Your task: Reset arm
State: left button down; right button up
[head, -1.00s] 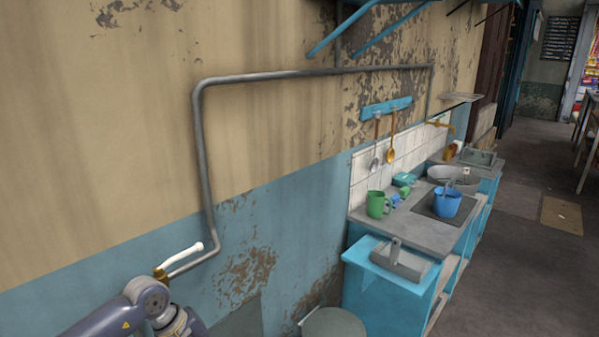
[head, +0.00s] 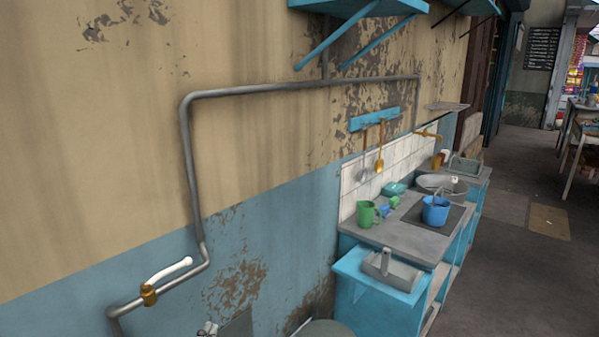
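Neither gripper can be made out in the head view, and no arm link shows clearly in it. The grey pipe (head: 190,160) runs along the wall at left. It carries a brass valve (head: 148,294) with a white lever handle (head: 170,270). A blue pot (head: 435,211) stands on the dark stove plate of the counter (head: 408,243). A green mug (head: 367,214) stands on the counter to the left of the pot.
A grey tray with a handle (head: 385,268) lies on the lower blue shelf (head: 350,272). A ladle (head: 362,172) and a golden spoon (head: 379,165) hang from a blue rack (head: 374,119). A sink (head: 436,183) is farther back.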

pick_arm(q)
jog(key=s+a+f+n+g+y, duration=0.2)
jog(key=s+a+f+n+g, duration=0.15)
jog(key=s+f+g, duration=0.6)
jog(key=s+d+f+g+h, duration=0.1)
jog(key=s+f+g, duration=0.1)
jog(key=s+f, duration=0.45)
jog(key=s+f+g+h, duration=0.1)
jog(key=s+f+g, duration=0.15)
jog(key=s, duration=0.75)
notch_tip(320, 180, down, 29)
jog(key=s+b, duration=0.1)
jog(key=s, duration=0.1)
jog(key=s+a+f+m+g+b, duration=0.1)
jog(key=s+a+f+g, duration=0.1)
jog(key=s+f, duration=1.4)
jog(key=shift+s+a+y, duration=0.3)
jog(key=shift+a, duration=0.15)
